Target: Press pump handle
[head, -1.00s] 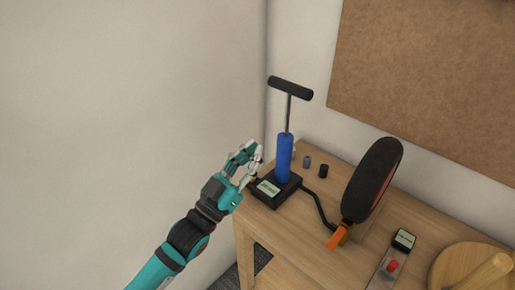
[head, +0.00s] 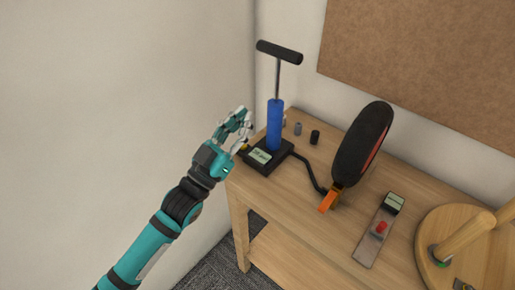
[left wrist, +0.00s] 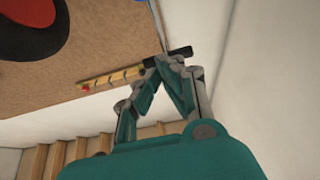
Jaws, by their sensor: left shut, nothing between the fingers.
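The pump stands upright on the wooden table near its left corner, with a blue barrel (head: 275,125), a black base with a small display (head: 262,157) and a thin metal rod. Its black T-shaped pump handle (head: 279,52) is raised high above the barrel. My left gripper (head: 243,121) is left of the barrel, well below the handle, and appears apart from the pump. Its fingers are shut and empty; their tips meet in the left wrist view (left wrist: 168,64). My right gripper is not in view.
A black hose (head: 308,172) runs from the pump base to an orange part (head: 328,201) below a black wheel (head: 362,145). A panel with a red knob (head: 380,228) and a round wooden piece (head: 440,225) are at right.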

